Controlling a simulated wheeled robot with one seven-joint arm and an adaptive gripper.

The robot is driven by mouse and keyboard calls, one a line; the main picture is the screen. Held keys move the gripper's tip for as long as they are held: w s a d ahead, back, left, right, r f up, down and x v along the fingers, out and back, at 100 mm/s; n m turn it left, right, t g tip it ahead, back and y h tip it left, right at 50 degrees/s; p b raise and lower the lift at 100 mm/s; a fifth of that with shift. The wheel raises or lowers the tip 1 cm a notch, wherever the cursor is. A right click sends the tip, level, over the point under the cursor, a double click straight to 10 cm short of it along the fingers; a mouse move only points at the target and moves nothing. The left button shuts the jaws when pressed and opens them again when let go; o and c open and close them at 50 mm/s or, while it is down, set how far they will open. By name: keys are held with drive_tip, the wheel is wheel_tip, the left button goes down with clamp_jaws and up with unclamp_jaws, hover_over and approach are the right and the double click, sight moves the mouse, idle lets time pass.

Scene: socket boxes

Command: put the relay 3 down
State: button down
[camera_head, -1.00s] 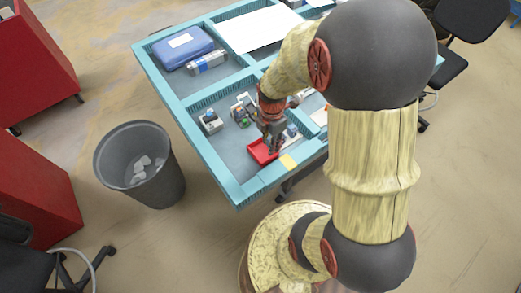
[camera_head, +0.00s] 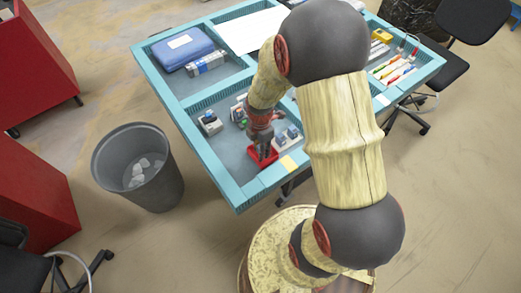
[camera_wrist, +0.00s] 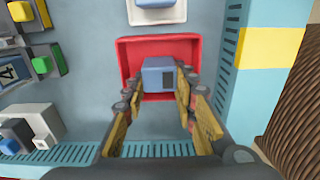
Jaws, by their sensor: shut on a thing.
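Relay 3, taken to be the blue block (camera_wrist: 158,76), is between my gripper's fingertips in the wrist view. My gripper (camera_wrist: 156,92) is shut on it. The block is over or inside a shallow red tray (camera_wrist: 128,52); I cannot tell whether it touches the tray's floor. In the head view my gripper (camera_head: 263,150) points down at the red tray (camera_head: 274,156), and the block is hidden there.
A white socket box with a blue top (camera_wrist: 157,12) stands just beyond the tray. More socket boxes (camera_wrist: 35,65) are at the left. The teal table divider (camera_wrist: 222,100) with a yellow patch (camera_wrist: 270,48) runs close on the right.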

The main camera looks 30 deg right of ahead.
drive_tip(key=shift+f, duration=0.1)
drive_tip(key=c, duration=1.7)
unclamp_jaws()
drive_tip(key=s+a+r+m+t+p, duration=0.1)
drive_tip(key=a+r+m, duration=0.15)
drive_tip(key=r, duration=0.65)
drive_tip(key=s+a+r+m+t+p, duration=0.15)
drive_tip(key=r+m, duration=0.25)
drive_tip(key=r, duration=0.6)
drive_tip(key=s+a+r+m+t, duration=0.1)
drive_tip(key=a+r+m, duration=0.15)
drive_tip(key=r, duration=0.65)
drive_tip(key=shift+s+a+r+m+t, duration=0.35)
drive_tip(key=shift+s+a+r+m, duration=0.4)
drive_tip(key=shift+s+r+m, duration=0.7)
drive_tip(key=shift+s+a+r+m+t, duration=0.35)
drive_tip(key=shift+s+a+r+m, duration=0.35)
drive_tip(key=shift+s+r+m, duration=0.7)
drive_tip(key=shift+s+a+r+m+t, duration=0.35)
drive_tip(key=shift+s+a+r+m, duration=0.4)
drive_tip(key=shift+s+r+m, duration=0.65)
drive_tip(key=shift+s+f+m, duration=0.1)
drive_tip(key=shift+f+m, duration=0.15)
drive_tip(key=shift+m, duration=0.1)
